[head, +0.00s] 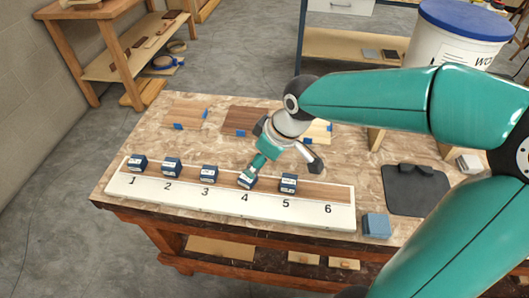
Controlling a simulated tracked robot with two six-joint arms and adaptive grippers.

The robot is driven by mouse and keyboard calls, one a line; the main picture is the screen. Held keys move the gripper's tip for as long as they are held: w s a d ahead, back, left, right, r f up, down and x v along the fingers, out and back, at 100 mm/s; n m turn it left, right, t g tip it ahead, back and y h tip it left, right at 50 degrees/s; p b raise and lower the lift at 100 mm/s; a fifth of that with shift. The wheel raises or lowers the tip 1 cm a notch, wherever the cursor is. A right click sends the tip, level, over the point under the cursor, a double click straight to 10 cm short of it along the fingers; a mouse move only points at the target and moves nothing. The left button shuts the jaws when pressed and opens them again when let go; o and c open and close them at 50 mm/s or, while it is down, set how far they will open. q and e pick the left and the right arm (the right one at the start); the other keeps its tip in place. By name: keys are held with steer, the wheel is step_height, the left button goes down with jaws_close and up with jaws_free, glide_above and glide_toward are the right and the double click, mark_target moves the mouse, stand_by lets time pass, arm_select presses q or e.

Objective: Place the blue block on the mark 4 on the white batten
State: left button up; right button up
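The white batten (230,205) lies along the front of the workbench and carries the printed marks 1 to 6. A dark blue block (246,183) with a pale label is at mark 4, behind the numeral. My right gripper (250,172) reaches down to this block from above, its tip at the block's top. The tip partly hides the block, so whether the fingers grip it cannot be told. Similar blue blocks sit at mark 1 (138,163), mark 2 (172,167), mark 3 (209,174) and mark 5 (288,183). My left gripper is not in view.
A lighter blue block (376,225) lies on the bench right of the batten. Wooden pieces with blue tape (243,119) lie behind. A dark mat (416,192) and a white bucket (450,45) are to the right. The batten's space behind mark 6 is clear.

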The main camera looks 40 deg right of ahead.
steer(key=v, duration=0.2)
steer(key=shift+s+r, duration=0.15)
steer(key=shift+r, duration=0.2)
